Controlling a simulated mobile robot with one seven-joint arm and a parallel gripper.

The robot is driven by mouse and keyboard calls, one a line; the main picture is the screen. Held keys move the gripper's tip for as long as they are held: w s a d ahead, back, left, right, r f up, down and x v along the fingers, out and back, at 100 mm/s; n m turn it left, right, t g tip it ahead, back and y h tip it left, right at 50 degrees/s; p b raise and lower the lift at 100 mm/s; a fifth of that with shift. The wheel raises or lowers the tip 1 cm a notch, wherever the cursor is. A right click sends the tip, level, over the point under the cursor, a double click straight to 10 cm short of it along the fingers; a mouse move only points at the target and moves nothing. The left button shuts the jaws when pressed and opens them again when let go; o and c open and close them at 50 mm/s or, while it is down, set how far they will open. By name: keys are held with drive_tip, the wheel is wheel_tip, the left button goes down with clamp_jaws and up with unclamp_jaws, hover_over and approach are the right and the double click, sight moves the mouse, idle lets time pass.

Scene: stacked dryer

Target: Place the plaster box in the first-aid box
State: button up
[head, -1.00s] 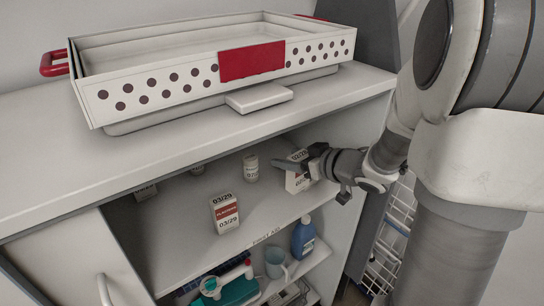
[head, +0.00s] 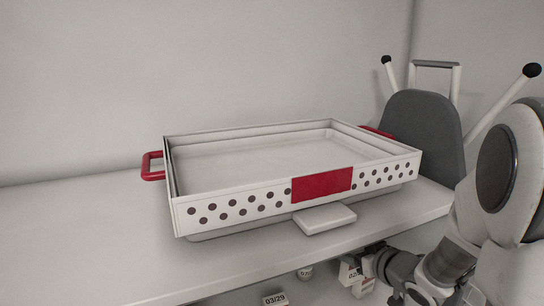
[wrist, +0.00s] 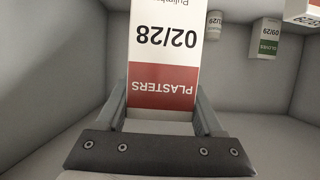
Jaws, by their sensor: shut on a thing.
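The plaster box (wrist: 163,40), white with a red band reading PLASTERS and the date 02/28, is between the two fingers of my gripper (wrist: 161,108) in the wrist view. The fingers are shut on its sides. In the head view my gripper (head: 372,266) and the plaster box (head: 348,272) are low in the picture, under the counter's front edge, inside the shelf space. The first-aid box (head: 240,206), an open white tray-like box with red handles and a red front panel, stands on the counter above. Its visible inside is empty.
The counter top (head: 80,245) is clear left of the first-aid box. A 03/29 box (head: 274,299) and a small white bottle (head: 305,272) stand on the shelf below. A green-banded 09/29 box (wrist: 264,38) shows in the wrist view. A grey board (head: 425,130) stands at the right.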

drive_tip(key=w+a+f+m+t+h+p, duration=0.1)
drive_tip(key=a+f+m+h+p, duration=0.3)
drive_tip(key=p, duration=0.3)
drive_tip(key=shift+a+f+h, duration=0.2)
drive_tip(key=shift+f+h, duration=0.2)
drive_tip(key=shift+f, duration=0.3)
drive_tip(key=shift+w, duration=0.1)
